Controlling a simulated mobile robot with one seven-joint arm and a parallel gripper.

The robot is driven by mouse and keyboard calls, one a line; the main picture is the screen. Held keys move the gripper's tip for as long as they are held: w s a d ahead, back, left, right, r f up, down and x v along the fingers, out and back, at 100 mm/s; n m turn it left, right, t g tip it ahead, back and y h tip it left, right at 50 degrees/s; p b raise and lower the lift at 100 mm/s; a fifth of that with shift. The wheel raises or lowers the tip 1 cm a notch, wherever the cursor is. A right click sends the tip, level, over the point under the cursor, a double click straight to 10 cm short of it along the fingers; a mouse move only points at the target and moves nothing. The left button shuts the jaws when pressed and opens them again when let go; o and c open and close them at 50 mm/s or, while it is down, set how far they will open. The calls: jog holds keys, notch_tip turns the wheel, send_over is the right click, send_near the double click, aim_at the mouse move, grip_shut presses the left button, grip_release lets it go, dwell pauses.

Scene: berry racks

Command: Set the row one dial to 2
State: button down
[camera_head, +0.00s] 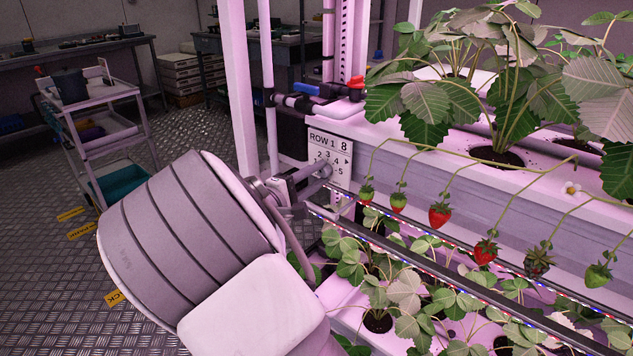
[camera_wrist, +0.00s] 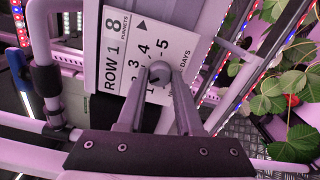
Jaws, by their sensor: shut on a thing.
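The row one dial (camera_wrist: 158,71) is a small round grey knob on a white plate (camera_head: 343,151) marked ROW 1, with a large 8 and the numbers 1 to 5. The plate also shows in the wrist view (camera_wrist: 112,62), tilted on its side. My gripper (camera_wrist: 159,80) is shut on the dial, with one finger on each side of it. In the head view my gripper (camera_head: 314,174) reaches the plate from the left and covers part of it. I cannot tell which number the dial points to.
Strawberry plants (camera_head: 495,75) grow in the trough right of the plate. Red berries (camera_head: 440,215) hang on stems close to the gripper's right. A cart (camera_head: 90,120) stands back left; the floor (camera_head: 50,230) there is mostly clear.

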dwell(0.5)
jog(key=c, duration=0.6)
grip_release()
jog(key=p+v, duration=0.4)
jog(key=v, duration=1.3)
jog(key=shift+s+a, duration=0.2)
jog(key=shift+d, duration=0.1)
